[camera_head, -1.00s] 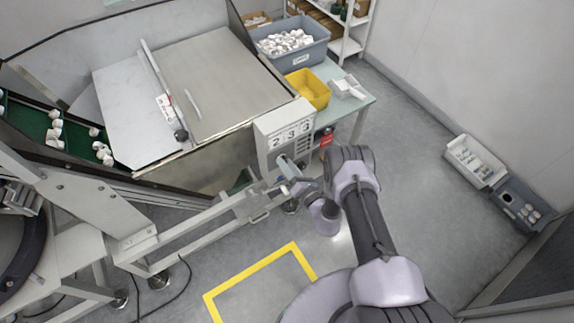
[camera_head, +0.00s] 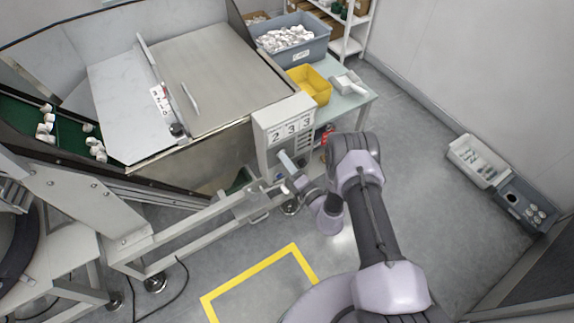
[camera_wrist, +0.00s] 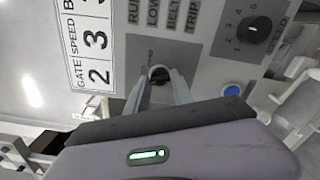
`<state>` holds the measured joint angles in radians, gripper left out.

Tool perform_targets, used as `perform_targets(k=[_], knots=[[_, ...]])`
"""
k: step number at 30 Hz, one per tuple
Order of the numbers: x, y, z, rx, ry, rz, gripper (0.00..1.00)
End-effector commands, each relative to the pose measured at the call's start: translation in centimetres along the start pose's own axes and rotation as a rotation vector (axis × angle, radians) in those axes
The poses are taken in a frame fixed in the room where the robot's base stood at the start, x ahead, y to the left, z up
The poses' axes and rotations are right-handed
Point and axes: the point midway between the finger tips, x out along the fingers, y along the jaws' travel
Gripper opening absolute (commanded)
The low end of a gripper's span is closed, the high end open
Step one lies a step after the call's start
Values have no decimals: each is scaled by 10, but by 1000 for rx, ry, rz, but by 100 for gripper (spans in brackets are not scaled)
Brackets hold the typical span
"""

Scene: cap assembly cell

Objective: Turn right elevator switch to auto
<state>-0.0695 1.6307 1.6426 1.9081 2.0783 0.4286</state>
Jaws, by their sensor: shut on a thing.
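In the wrist view, a small dark rotary switch (camera_wrist: 158,71) sits low on the grey control panel. Its position marks are too small and too covered to read. My gripper (camera_wrist: 159,82) is shut on this switch, with one finger on each side of it. In the head view, the control box (camera_head: 283,122) stands at the corner of the machine, and my gripper (camera_head: 287,166) reaches its lower front. The switch itself cannot be made out there.
A black speed dial (camera_wrist: 258,30) and a blue button (camera_wrist: 231,90) are right of the switch in the wrist view. Number displays (camera_wrist: 97,56) are on the left. A yellow bin (camera_head: 310,84) is behind the box. A conveyor frame (camera_head: 185,228) runs left of my arm.

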Motion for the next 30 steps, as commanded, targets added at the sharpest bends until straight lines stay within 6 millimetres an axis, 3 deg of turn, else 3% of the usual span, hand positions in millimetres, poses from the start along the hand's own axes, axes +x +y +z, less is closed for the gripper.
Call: perform_targets(k=[15, 30], knots=[[0, -1, 0, 313, 0, 0, 0], [0, 0, 0, 373, 1, -1, 0]])
